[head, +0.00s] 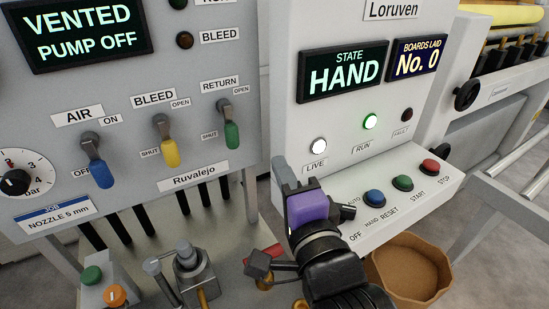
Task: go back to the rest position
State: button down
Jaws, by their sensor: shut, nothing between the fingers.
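My gripper (292,182) is in the lower middle of the head view, shut and empty. It has grey fingers and a purple body, and my black wrist runs down to the bottom edge. It is in front of the left end of the Loruven console (420,196). Beside it is a black selector knob (346,211), partly hidden, with labels OFF, HAND and AUTO. The state display (342,71) reads HAND. I cannot tell whether my gripper touches the console.
The Ruvalejo panel (215,150) at left has blue (102,174), yellow (171,153) and green (232,135) levers hanging down. Blue, green and red buttons (430,167) line the console. A brown bin (408,268) stands below right. Metal fittings (190,264) stand at lower left.

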jog(key=shift+s+d, duration=0.25)
jog(key=shift+s, duration=0.4)
jog(key=s+d+f+n+h, duration=0.2)
jog(key=s+d+f+n, duration=0.2)
jog(key=s, duration=0.7)
jog(key=s+d+f+n+g+h, duration=0.1)
jog(key=s+d+f+n, duration=0.3)
jog(key=s+d+f, duration=0.5)
jog(key=s+d+f+n+g+h, duration=0.1)
jog(key=s+d+f+n+h, duration=0.2)
jog(key=s+d+f, duration=0.4)
jog(key=s+d+n, duration=0.1)
jog(key=s+d, duration=0.1)
jog(key=s, duration=0.5)
jog(key=shift+s+f+n+h, duration=0.2)
jog(key=shift+s+n+h, duration=0.1)
jog(key=shift+s+n, duration=0.1)
